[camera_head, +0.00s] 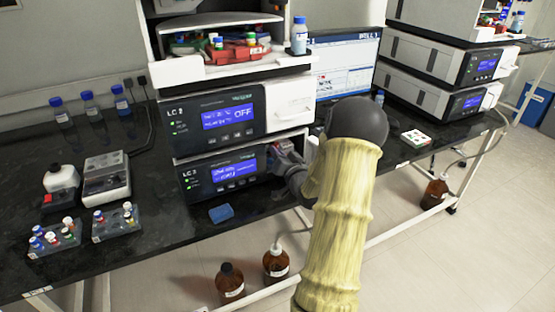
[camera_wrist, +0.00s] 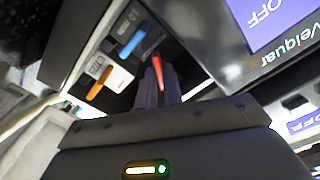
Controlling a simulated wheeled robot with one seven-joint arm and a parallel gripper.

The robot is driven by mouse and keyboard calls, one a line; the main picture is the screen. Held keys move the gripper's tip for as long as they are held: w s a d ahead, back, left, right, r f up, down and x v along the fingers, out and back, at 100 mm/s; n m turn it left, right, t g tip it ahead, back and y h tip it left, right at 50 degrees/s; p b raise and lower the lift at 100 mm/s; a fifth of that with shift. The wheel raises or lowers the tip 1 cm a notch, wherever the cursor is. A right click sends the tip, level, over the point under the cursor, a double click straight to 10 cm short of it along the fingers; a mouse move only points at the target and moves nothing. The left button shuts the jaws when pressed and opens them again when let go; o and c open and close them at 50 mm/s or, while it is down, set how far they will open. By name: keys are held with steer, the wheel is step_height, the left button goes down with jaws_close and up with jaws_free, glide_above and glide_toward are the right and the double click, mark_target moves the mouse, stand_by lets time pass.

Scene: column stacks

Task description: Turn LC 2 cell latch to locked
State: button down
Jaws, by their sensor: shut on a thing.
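In the wrist view my gripper (camera_wrist: 159,80) is shut on a red lever (camera_wrist: 157,66), whose lower part is between the fingers. A blue lever (camera_wrist: 132,45) and an orange lever (camera_wrist: 98,84) are beside it, clear of the fingers. I cannot read which lever is the cell latch, nor its locked marking.
The upper LC 2 module (camera_head: 230,116) is directly above. A blue block (camera_head: 221,213) lies on the bench in front. Vial racks (camera_head: 116,221) stand at left. Brown bottles (camera_head: 230,283) are below the bench. A monitor (camera_head: 345,62) is behind my arm.

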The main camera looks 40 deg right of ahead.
steer(key=n+b, duration=0.2)
steer(key=n, duration=0.1)
steer(key=n+b, duration=0.1)
steer(key=shift+f+b, duration=0.25)
steer(key=shift+b, duration=0.05)
steer(key=shift+r+n+b, duration=0.15)
steer(key=shift+n+b, duration=0.65)
steer(key=shift+n, duration=0.5)
steer(key=c, duration=1.5)
jaws_free()
steer(key=shift+r, duration=0.1)
steer(key=shift+c, duration=0.2)
steer(key=shift+s, duration=0.15)
steer(key=b+v, duration=0.1)
steer(key=v, duration=1.6)
